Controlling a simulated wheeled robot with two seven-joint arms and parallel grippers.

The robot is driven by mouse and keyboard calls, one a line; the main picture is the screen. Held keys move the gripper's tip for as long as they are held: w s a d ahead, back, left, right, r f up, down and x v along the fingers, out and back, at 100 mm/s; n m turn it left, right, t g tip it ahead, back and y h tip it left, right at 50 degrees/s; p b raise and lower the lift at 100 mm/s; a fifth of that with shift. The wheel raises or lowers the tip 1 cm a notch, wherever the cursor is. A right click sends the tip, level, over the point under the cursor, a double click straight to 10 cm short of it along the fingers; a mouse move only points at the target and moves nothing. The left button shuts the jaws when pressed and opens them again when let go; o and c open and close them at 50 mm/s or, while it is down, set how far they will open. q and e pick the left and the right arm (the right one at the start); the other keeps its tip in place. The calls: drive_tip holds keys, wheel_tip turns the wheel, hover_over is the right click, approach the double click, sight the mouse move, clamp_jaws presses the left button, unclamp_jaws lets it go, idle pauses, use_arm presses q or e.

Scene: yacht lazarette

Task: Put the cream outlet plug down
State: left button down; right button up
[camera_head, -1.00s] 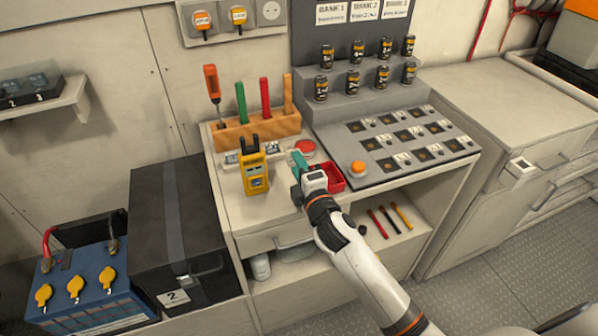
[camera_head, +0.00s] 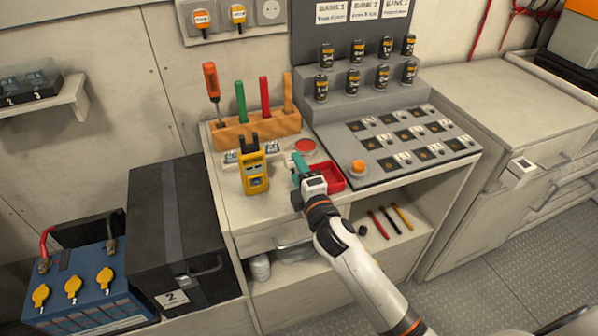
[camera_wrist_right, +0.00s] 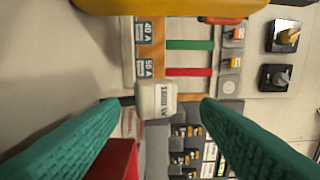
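The cream outlet plug (camera_wrist_right: 157,98) is a small pale block with dark lettering in the right wrist view. It stands between and just beyond my right gripper's teal fingertips (camera_wrist_right: 159,103). A gap shows on each side of it. My right gripper (camera_head: 297,163) is open over the worktop, between the yellow meter and the red tray in the head view. The gripper mostly hides the plug there, and I cannot tell exactly where its base rests. My left gripper is not in view.
The yellow meter (camera_head: 252,170) stands left of the gripper. A red tray (camera_head: 329,176) is close on the right. A red-topped round tin (camera_head: 305,146) and a wooden tool rack (camera_head: 255,130) lie behind. The worktop (camera_head: 246,209) is bare in front of the meter.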

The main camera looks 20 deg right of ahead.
drive_tip(key=shift+r, duration=0.2)
drive_tip(key=shift+r+p, duration=0.5)
drive_tip(key=shift+p, duration=0.1)
drive_tip(key=s+b, duration=0.1)
drive_tip(key=s, duration=1.1)
drive_tip(key=shift+d+f+b, duration=0.15)
drive_tip(key=shift+d+b, duration=0.1)
drive_tip(key=shift+b, duration=0.1)
